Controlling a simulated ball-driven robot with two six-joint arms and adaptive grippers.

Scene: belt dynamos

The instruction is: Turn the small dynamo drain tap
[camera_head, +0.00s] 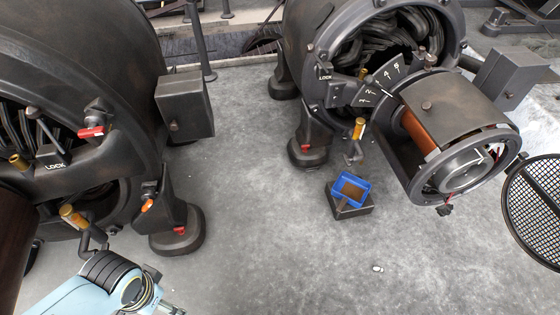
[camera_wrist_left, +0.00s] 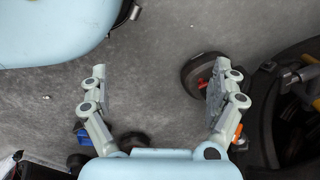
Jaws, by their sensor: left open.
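Two dark dynamos stand on the floor. The right dynamo (camera_head: 330,20) has a brass-handled tap (camera_head: 359,128) with a bent spout, above a blue tray (camera_head: 352,188). The left dynamo (camera_head: 60,45) has a similar brass-handled tap (camera_head: 70,214) low on its front; a brass handle (camera_wrist_left: 308,60) shows at the right of the left wrist view. I cannot tell by size which dynamo is the small one. My left gripper (camera_head: 172,309) is at the bottom edge of the head view, right of the left tap. In the left wrist view its fingers (camera_wrist_left: 157,85) are open and empty.
A dark foot (camera_wrist_left: 200,75) with a red part lies behind the right finger in the left wrist view. The left dynamo also carries a red-handled valve (camera_head: 91,132) and an orange knob (camera_head: 147,205). A round mesh guard (camera_head: 535,205) stands at right.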

